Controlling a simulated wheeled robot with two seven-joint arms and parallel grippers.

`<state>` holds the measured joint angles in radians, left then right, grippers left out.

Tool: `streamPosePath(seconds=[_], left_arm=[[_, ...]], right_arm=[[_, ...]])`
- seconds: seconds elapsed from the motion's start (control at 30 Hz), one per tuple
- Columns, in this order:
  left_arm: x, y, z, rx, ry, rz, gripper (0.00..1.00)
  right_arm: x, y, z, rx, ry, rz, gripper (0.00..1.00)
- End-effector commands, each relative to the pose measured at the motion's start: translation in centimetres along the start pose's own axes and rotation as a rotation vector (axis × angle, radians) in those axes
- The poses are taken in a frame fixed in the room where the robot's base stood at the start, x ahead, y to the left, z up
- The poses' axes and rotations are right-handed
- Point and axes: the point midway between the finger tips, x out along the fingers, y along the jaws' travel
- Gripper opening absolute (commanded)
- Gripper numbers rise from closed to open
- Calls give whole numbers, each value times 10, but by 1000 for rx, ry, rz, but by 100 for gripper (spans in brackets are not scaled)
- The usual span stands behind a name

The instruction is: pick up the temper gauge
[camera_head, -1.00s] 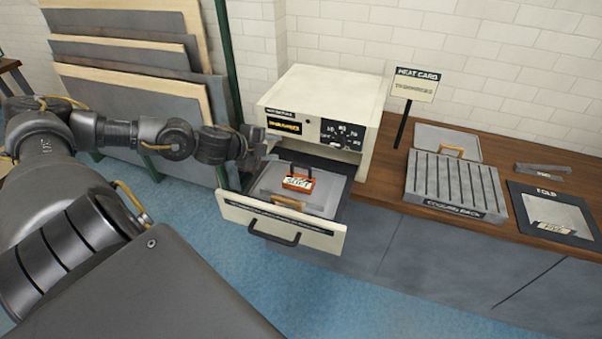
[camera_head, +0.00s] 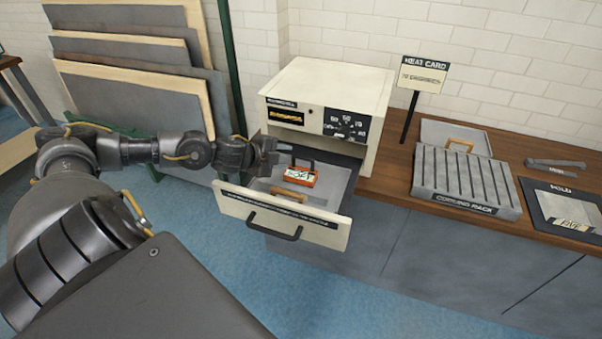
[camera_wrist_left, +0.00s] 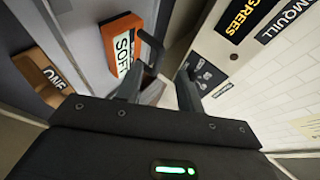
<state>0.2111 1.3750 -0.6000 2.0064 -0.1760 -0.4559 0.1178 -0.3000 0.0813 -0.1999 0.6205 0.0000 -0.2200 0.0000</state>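My left gripper (camera_head: 277,151) is just left of the gauge, over the drawer. In the wrist view the left gripper's two fingers (camera_wrist_left: 160,88) are apart, with nothing clearly held between them. The gauge's dark handle lies close beyond the left finger; I cannot tell whether they touch. My right gripper is not in view.
The open drawer (camera_head: 235,208) sticks out below the cream oven (camera_head: 322,88), whose body stands close behind the gripper. A grey ribbed cooling rack (camera_head: 466,183), tongs (camera_head: 555,164) and a dark mat (camera_head: 535,200) are on the wooden counter. Boards lean against the wall at left.

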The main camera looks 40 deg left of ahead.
Motion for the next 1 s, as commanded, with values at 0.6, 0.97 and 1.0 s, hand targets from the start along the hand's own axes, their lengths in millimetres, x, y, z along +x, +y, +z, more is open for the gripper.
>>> streamPosePath(seconds=[0.6, 0.97, 1.0], left_arm=[[51, -3, -8, -4, 1, 0, 37], [75, 1, -7, 1, -1, 2, 37], [75, 1, -7, 1, -1, 2, 37]], right_arm=[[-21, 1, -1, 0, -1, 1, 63], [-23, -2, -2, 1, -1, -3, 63], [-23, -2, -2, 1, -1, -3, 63]])
